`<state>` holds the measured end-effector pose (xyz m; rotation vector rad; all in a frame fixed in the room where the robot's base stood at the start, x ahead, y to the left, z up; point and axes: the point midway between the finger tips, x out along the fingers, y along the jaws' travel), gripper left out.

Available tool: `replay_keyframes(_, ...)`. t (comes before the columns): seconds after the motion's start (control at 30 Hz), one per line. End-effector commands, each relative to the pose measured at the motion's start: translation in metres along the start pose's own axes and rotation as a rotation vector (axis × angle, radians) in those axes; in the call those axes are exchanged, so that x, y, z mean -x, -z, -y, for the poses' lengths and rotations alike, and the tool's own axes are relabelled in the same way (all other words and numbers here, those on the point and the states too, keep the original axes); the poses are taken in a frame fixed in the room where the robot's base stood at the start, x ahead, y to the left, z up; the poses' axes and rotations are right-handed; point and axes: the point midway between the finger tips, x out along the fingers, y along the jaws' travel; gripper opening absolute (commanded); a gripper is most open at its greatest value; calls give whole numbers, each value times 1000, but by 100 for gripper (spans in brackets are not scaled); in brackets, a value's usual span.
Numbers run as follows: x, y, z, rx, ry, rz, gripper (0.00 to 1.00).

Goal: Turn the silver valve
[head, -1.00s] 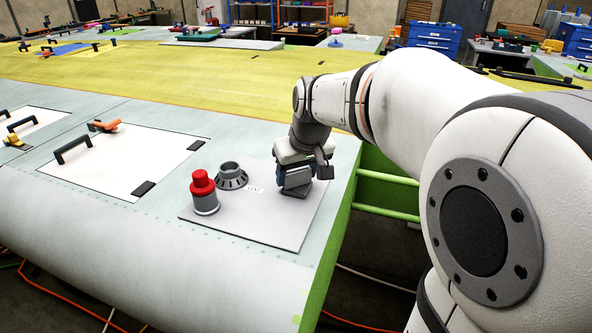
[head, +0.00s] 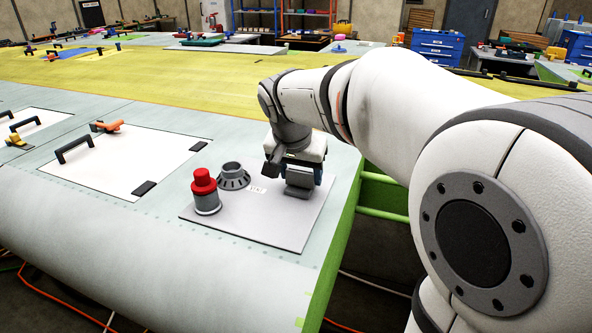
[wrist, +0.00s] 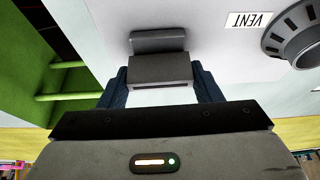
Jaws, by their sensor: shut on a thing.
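The silver valve shows as a grey blocky handle (head: 299,179) on a grey panel (head: 245,226) near the table's right corner. My gripper (head: 301,172) points down over it, with its dark blue fingers on either side of the handle. In the wrist view the handle (wrist: 158,41) sits between the two fingers of my gripper (wrist: 162,82), which is shut on it. The valve's base is partly hidden by the handle and fingers.
A red-capped knob (head: 204,186) and a dark grey round vent (head: 233,177) stand on the panel left of my gripper.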

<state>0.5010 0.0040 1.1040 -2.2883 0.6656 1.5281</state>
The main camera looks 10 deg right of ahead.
Motion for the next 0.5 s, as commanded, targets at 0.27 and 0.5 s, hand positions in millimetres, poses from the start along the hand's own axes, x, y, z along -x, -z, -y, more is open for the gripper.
replay_keyframes(0.27, 0, 0, 0, -36, -16, 2, 35)
replay_keyframes(0.5, 0, 0, -1, -37, -17, 3, 35)
